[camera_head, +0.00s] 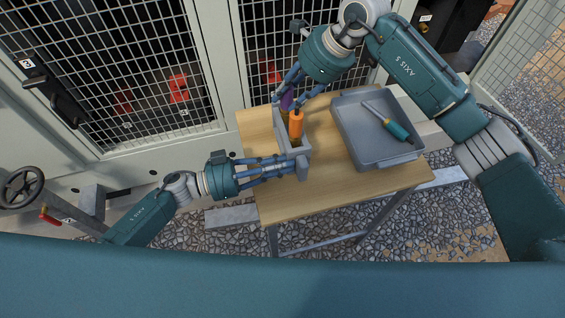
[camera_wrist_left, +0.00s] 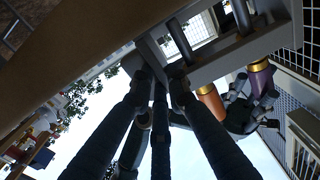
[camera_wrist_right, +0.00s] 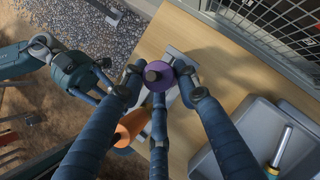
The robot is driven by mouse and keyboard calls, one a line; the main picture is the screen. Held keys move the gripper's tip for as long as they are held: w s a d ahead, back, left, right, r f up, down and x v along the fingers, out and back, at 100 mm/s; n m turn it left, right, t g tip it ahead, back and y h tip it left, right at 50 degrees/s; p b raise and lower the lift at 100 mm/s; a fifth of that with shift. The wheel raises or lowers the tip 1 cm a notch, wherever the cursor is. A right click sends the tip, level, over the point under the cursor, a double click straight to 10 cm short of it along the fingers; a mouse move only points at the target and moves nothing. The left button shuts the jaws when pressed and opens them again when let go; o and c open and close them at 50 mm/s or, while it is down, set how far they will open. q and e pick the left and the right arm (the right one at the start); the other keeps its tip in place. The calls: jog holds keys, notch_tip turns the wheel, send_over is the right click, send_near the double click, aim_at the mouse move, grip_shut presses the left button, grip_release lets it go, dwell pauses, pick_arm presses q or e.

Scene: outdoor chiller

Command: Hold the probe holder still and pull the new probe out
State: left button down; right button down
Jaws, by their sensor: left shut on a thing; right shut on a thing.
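The grey probe holder (camera_head: 304,170) stands on the wooden table and holds an orange-handled probe (camera_head: 296,125). A purple-handled probe (camera_head: 287,102) is at the holder's far end; it also shows in the right wrist view (camera_wrist_right: 160,72). My left gripper (camera_head: 297,164) is shut on the near end of the holder. My right gripper (camera_head: 288,100) is shut on the purple-handled probe from above. In the left wrist view the holder (camera_wrist_left: 245,48) is seen from below, close to my fingers.
A grey tray (camera_head: 345,133) stands right of the holder on the table (camera_head: 270,205), with a teal-handled probe (camera_head: 396,130) lying in it. Mesh cabinet doors (camera_head: 130,70) rise behind the table. Bare tabletop lies in front of the holder and tray.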

pick_arm(q)
jog(key=shift+s, duration=0.15)
pick_arm(e)
jog(key=shift+w+r, duration=0.1)
jog(key=shift+r, duration=4.5)
jog(key=c, duration=1.9)
grip_release()
grip_shut()
pick_arm(q)
jog(key=c, duration=1.6)
grip_release()
